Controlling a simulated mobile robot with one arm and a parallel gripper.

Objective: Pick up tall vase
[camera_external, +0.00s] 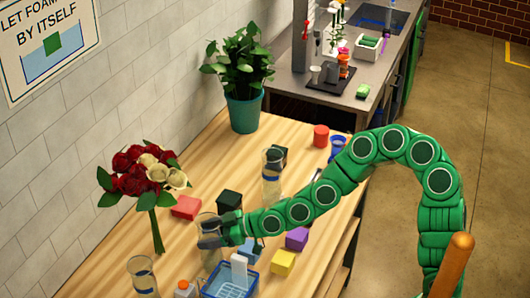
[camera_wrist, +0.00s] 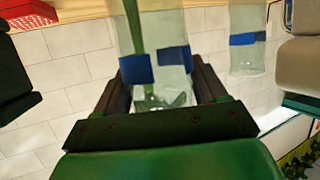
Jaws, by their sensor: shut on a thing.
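A tall clear glass vase (camera_external: 209,259) stands upright at the middle front of the wooden table. My gripper (camera_external: 212,232) is shut around its side, coming from the right. In the wrist view the clear vase (camera_wrist: 160,35) lies between my gripper's two dark fingers (camera_wrist: 161,88), with blue band patches and a green stem showing at or through the glass. I cannot tell whether its base touches the table.
Other blue-banded clear vases stand farther back (camera_external: 271,178) and at front left (camera_external: 142,277). A red-and-cream bouquet (camera_external: 148,172) is at left. Red (camera_external: 186,207), black (camera_external: 229,201), purple (camera_external: 297,239) and yellow (camera_external: 283,262) blocks and a blue basket (camera_external: 229,285) crowd close by.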

